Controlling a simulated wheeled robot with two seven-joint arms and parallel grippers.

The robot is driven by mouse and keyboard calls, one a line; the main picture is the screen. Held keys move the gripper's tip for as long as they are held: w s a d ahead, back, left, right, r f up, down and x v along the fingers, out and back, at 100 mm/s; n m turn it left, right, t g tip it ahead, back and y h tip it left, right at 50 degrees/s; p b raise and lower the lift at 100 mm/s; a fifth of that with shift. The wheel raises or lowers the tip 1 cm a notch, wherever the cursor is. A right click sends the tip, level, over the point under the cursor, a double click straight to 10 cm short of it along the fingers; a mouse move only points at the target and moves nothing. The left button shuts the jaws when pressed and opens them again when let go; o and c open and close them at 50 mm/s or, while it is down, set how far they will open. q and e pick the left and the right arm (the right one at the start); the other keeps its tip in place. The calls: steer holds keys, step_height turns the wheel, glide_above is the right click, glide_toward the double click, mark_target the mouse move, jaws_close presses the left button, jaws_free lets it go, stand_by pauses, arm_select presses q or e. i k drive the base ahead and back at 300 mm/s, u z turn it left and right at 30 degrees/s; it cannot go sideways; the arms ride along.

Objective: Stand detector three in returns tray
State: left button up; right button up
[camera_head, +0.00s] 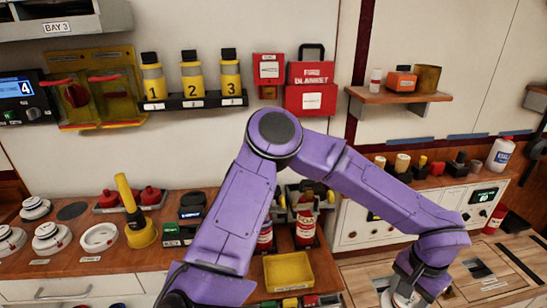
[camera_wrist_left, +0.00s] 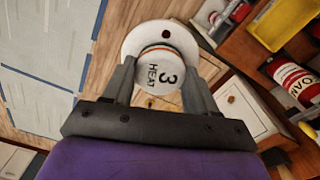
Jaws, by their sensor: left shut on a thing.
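Detector three, a round white detector marked "3 HEAT" (camera_wrist_left: 160,68), is between the fingers of my left gripper (camera_wrist_left: 158,85) in the left wrist view. The gripper is shut on it, with the marked cap facing the camera. In the head view my left gripper (camera_head: 400,292) is low, right of centre, with part of the white detector showing at the picture's bottom edge. A yellow tray (camera_head: 288,272) sits on the counter left of the gripper; I cannot read a label naming it the returns tray. My right gripper is not in view.
Red extinguishers (camera_head: 305,228) stand behind the yellow tray. Several white detectors and a yellow-handled tool (camera_head: 138,225) fill the left counter. A wall shelf holds numbered yellow canisters (camera_head: 190,80).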

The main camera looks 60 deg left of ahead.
mark_target(281, 275)
steer(key=k, duration=0.45)
steer(key=u, duration=1.3)
steer(key=i, duration=0.55)
steer(key=z, duration=0.1)
